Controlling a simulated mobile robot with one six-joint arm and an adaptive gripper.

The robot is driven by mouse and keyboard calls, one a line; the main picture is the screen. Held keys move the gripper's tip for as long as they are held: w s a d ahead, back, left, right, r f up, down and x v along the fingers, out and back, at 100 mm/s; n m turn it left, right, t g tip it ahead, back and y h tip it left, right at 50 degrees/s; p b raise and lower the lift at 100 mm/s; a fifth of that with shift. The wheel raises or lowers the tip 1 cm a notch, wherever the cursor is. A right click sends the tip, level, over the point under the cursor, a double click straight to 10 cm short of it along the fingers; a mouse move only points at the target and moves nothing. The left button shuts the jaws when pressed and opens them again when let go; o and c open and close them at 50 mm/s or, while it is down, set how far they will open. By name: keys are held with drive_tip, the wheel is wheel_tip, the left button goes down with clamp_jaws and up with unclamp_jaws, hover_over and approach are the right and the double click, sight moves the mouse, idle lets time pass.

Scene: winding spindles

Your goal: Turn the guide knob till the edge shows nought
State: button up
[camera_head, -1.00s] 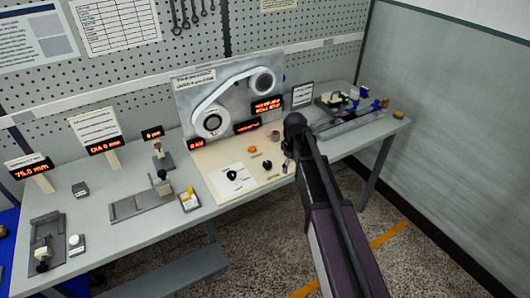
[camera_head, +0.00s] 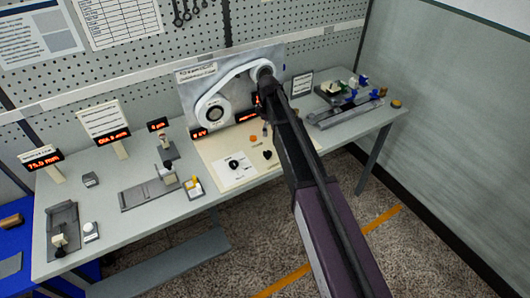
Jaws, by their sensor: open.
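The winding machine stands at the back middle of the bench, with a grey upright panel (camera_head: 190,91) and a beige base plate (camera_head: 212,151). A white band runs between a large lower-left roller (camera_head: 214,113) and a smaller upper-right one. A black knob (camera_head: 234,163) sits on a white dial card, and another black knob (camera_head: 267,154) is to its right. I cannot tell which is the guide knob. My gripper (camera_head: 262,88) is open, in front of the panel's right part, with its fingers hard to make out. My arm hides part of the red displays, and the edge reading is not legible.
An orange button (camera_head: 253,138) is on the base plate. Left are a grey fixture (camera_head: 150,190), a yellow-topped block (camera_head: 193,187) and sign displays (camera_head: 104,123). Right are a notice stand (camera_head: 302,82) and a rail fixture (camera_head: 345,112). Bare bench (camera_head: 110,235) shows at front left.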

sight(267, 153)
drive_tip(key=shift+f, duration=0.1)
wheel_tip(267, 153, down, 14)
drive_tip(key=b, duration=1.3)
drive_tip(key=shift+r+b, duration=0.25)
drive_tip(key=shift+b, duration=0.1)
